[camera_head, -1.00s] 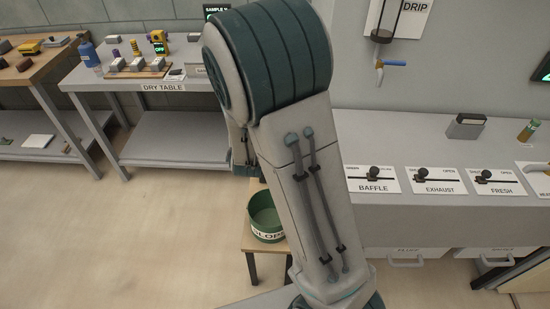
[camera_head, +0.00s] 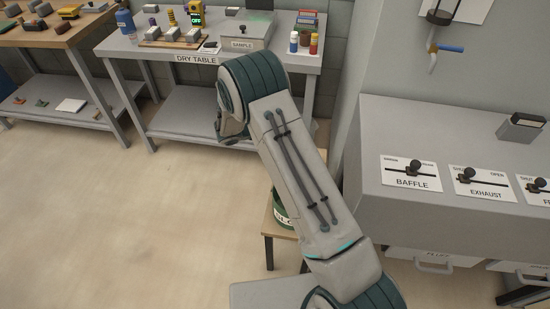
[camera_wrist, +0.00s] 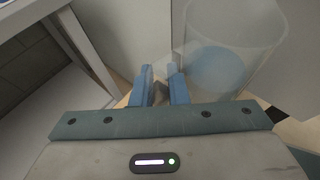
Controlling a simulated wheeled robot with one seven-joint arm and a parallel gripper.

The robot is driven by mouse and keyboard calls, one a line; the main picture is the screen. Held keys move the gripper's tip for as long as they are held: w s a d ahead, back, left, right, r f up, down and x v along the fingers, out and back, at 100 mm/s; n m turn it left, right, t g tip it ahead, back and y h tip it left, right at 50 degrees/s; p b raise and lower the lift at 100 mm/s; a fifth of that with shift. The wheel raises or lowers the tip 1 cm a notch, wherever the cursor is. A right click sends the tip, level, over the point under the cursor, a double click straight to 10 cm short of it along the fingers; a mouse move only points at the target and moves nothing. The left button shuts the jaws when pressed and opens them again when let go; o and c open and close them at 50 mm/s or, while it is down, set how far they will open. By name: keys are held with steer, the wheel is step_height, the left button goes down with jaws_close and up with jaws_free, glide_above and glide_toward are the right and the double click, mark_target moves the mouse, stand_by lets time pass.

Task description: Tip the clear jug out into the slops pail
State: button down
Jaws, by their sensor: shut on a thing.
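The clear jug (camera_wrist: 235,35) is in the wrist view, at the right of my gripper (camera_wrist: 165,88). It is see-through, with a bluish round patch low inside it. My gripper's two blue fingers are close together at the jug's near left side, shut on part of it, seemingly its handle; the exact grip is hard to make out. The green slops pail (camera_head: 279,211) stands on a small wooden stool in the head view, mostly hidden behind my arm. My gripper and the jug are hidden in the head view.
The grey bench with the baffle and exhaust sliders (camera_head: 411,177) is at the right. The dry table (camera_head: 178,56) holds bottles and blocks at the back, with a wooden table (camera_head: 50,37) left of it. The floor at left is clear.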

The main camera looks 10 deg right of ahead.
steer(key=s+a+f+m+g+h, duration=0.1)
steer(key=s+a+f+m+g, duration=0.25)
steer(key=f, duration=0.55)
step_height(320, 180, up, 6)
steer(key=s+d+m+t+y+b, duration=0.1)
steer(key=s+m+t+y+b, duration=0.1)
steer(key=m+t+y+b, duration=0.4)
steer(key=y+b, duration=0.1)
steer(key=b, duration=0.1)
steer(key=shift+d+f+b, duration=0.2)
steer(key=shift+d+b, duration=0.05)
steer(key=shift+b, duration=0.1)
stand_by(0.3)
steer(key=shift+s+d+m+b, duration=0.1)
steer(key=shift+m+b, duration=0.25)
steer(key=shift+b, duration=0.25)
steer(key=s+d+t+b, duration=0.1)
steer(key=b, duration=0.6)
steer(key=s+f+m+t+y+b, duration=0.1)
steer(key=b, duration=0.6)
steer(key=shift+s+d+f+m+y, duration=0.1)
steer(key=shift+d+m+y, duration=0.2)
steer(key=shift+d, duration=0.1)
steer(key=s+d+t+b, duration=0.1)
steer(key=b, duration=0.4)
steer(key=shift+s+m+b, duration=0.1)
steer(key=shift+m+b, duration=0.3)
